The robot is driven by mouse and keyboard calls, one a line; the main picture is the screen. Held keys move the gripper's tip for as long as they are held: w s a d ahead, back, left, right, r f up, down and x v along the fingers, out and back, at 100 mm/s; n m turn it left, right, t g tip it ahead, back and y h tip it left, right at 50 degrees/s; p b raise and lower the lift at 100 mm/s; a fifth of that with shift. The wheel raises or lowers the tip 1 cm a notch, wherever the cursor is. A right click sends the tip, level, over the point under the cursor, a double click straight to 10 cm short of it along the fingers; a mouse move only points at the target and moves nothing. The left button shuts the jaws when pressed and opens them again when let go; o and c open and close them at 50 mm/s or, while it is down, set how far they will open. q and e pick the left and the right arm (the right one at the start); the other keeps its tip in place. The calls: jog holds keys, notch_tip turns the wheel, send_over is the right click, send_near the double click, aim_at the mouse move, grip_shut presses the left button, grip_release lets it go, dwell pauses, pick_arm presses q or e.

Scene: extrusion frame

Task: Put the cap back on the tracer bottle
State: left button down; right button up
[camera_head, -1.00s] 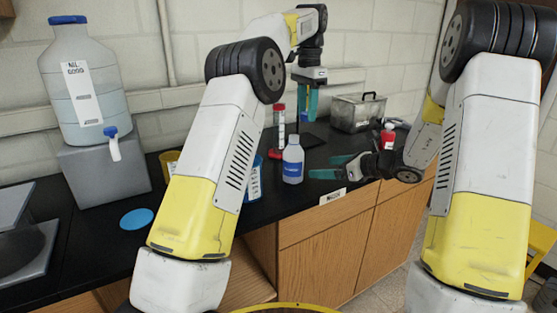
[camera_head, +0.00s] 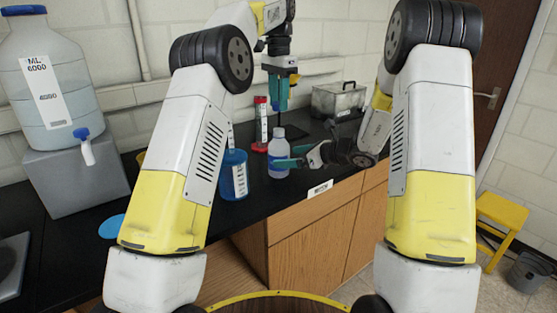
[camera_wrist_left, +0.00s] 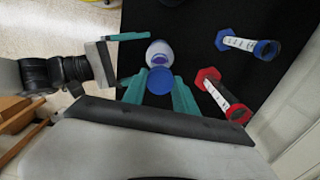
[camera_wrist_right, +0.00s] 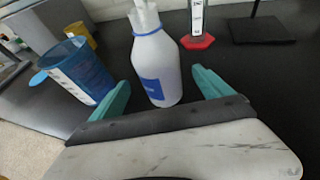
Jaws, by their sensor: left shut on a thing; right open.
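The tracer bottle (camera_head: 279,155), white with a blue label, stands upright on the black bench; it also shows in the left wrist view (camera_wrist_left: 158,48). My left gripper (camera_head: 276,98) points down above the bottle. It is shut on the blue cap (camera_wrist_left: 160,80), which sits between its fingertips; in the head view the fingers hide the cap. My right gripper (camera_wrist_right: 162,80) is open and low at the bench, with one finger on each side of the bottle's lower body. I cannot tell whether either finger touches it.
A blue beaker (camera_head: 233,176) stands left of the bottle. A red-based cylinder (camera_head: 261,125) and a blue-based cylinder (camera_wrist_left: 248,43) stand close by. A large carboy (camera_head: 45,75) is at left. The bench's front edge is near the bottle.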

aim_at(279, 129)
jog(key=x, duration=0.7)
jog(key=shift+w+a, duration=0.25)
jog(key=shift+a, duration=0.05)
grip_shut()
pick_arm(q)
jog(key=shift+f, duration=2.45)
